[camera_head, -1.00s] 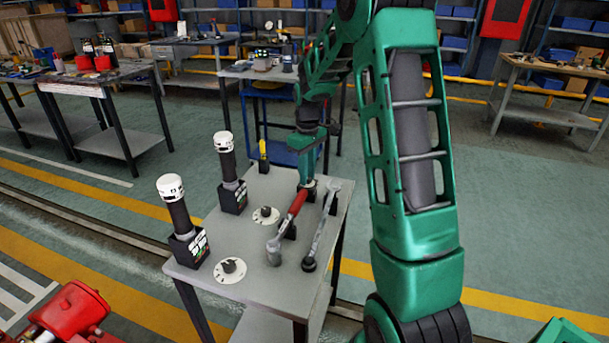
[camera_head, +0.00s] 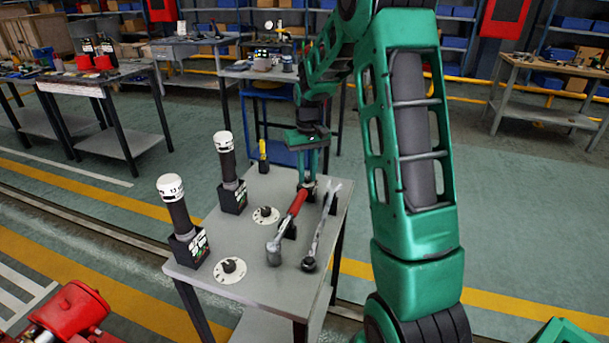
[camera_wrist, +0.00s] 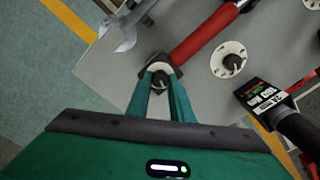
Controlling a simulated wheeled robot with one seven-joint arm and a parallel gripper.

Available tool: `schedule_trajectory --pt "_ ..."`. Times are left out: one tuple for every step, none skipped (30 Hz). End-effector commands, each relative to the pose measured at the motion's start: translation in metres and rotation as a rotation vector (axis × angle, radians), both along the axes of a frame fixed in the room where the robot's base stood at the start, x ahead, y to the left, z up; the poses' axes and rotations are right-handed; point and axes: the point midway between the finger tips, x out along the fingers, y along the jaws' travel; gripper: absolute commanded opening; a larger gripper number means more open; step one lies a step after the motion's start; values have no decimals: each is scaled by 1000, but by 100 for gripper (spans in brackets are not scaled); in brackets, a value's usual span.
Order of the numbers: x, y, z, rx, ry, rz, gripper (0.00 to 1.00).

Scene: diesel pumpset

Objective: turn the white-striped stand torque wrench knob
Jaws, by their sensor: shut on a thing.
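The torque wrench (camera_head: 297,203) with a red handle lies on its stand on the grey table; its red handle also shows in the wrist view (camera_wrist: 205,35). At the handle's far end is a dark knob with a white stripe (camera_wrist: 160,78). My gripper (camera_wrist: 160,74) has its two green fingers on either side of this knob and is shut on it. In the head view my gripper (camera_head: 308,181) points down at the far end of the handle, and the knob is mostly hidden there.
A silver wrench (camera_head: 322,225) lies right of the torque wrench. Two white dials with black knobs (camera_head: 266,215) (camera_head: 229,268) are to the left. Two white-capped black tools (camera_head: 180,207) (camera_head: 229,172) stand in black holders at the left edge. A yellow-handled tool (camera_head: 263,152) stands behind.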

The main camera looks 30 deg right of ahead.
Motion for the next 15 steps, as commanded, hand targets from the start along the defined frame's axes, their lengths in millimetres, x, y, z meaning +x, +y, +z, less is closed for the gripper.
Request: schedule_trajectory --pt "0 0 0 0 0 -13 0" --pt "0 0 0 0 0 -21 0" --pt "0 0 0 0 0 -31 0" --pt "0 0 0 0 0 -36 0" --pt "0 0 0 0 0 -41 0" --pt "0 0 0 0 0 -45 0" --pt "0 0 0 0 0 -48 0" --pt "0 0 0 0 0 -50 0" --pt "0 0 0 0 0 -52 0" --pt "0 0 0 0 0 -53 0" --pt "0 0 0 0 0 -54 0" --pt "0 0 0 0 0 -54 0" --pt "0 0 0 0 0 -54 0" --pt "0 0 0 0 0 -53 0" --pt "0 0 0 0 0 -53 0"
